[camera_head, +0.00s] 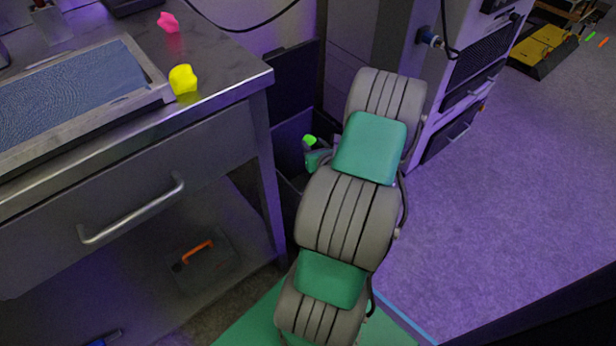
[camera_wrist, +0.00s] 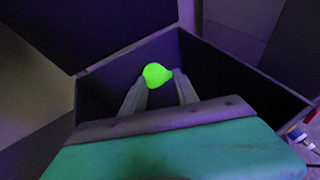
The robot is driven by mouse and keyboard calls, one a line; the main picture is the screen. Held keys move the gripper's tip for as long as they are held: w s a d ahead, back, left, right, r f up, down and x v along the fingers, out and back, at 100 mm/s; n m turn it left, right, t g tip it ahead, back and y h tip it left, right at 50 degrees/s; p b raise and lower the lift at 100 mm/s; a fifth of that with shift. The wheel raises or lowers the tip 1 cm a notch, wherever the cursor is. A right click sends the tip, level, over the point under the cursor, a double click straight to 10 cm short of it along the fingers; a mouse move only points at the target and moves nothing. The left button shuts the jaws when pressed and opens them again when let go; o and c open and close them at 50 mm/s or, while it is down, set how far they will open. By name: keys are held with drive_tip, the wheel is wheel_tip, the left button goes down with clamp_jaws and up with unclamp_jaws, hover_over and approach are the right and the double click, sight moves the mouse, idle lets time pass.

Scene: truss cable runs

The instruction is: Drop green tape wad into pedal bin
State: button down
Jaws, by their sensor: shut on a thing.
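The green tape wad (camera_head: 310,140) is a small bright green lump. In the wrist view the wad (camera_wrist: 156,75) sits between the fingertips of my gripper (camera_wrist: 160,84), which is shut on it. The pedal bin (camera_wrist: 243,88) is a dark, square-mouthed box with its lid (camera_wrist: 90,30) raised. In the wrist view the wad and fingertips appear over the bin's open mouth; their exact height is hard to tell. In the head view my gripper (camera_head: 313,150) is at the bin (camera_head: 290,133), partly hidden by my arm.
A metal workbench (camera_head: 225,80) stands left of the bin, with a yellow wad (camera_head: 183,79), a pink wad (camera_head: 168,22) and a framed blue mat (camera_head: 70,92) on top. A grey cabinet (camera_head: 455,75) stands right of the bin.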

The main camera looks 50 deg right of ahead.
drive_tip(key=shift+r, duration=0.1)
drive_tip(key=c, duration=0.9)
unclamp_jaws()
drive_tip(key=shift+o, duration=0.2)
drive_tip(key=p+v, duration=0.2)
drive_tip(key=v, duration=0.5)
drive_tip(key=shift+s+r, duration=0.2)
drive_tip(key=shift+s, duration=0.15)
drive_tip(key=shift+a, duration=0.3)
